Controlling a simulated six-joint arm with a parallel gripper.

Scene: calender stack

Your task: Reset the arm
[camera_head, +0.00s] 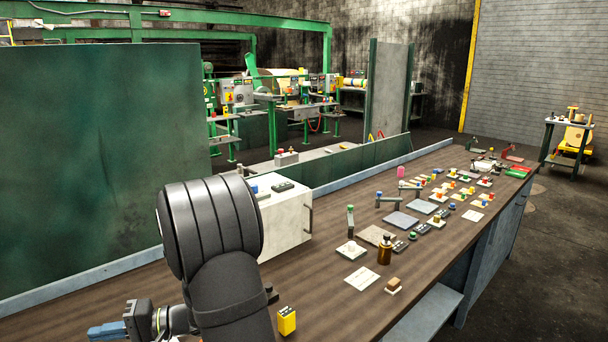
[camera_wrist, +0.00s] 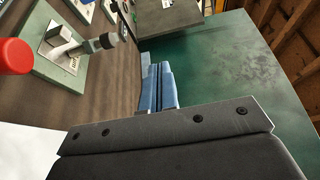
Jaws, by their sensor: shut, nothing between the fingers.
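My gripper (camera_head: 106,331) is at the lower left of the head view, low beside my dark arm, its blue fingers pointing left. In the wrist view its blue fingers (camera_wrist: 157,88) lie side by side, shut with nothing between them. They point toward a grey box-like thing (camera_wrist: 175,22) and the green panel (camera_wrist: 225,70), and look clear of both. The wooden bench top (camera_head: 330,255) runs from the lower left to the far right. My arm hides part of the bench.
A white cabinet (camera_head: 285,222) stands just right of my arm. A yellow block (camera_head: 287,321) and brown bottle (camera_head: 384,250) stand nearby. Several switches and buttons line the bench. In the wrist view, a lever switch (camera_wrist: 75,45) and red knob (camera_wrist: 12,55) show at left.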

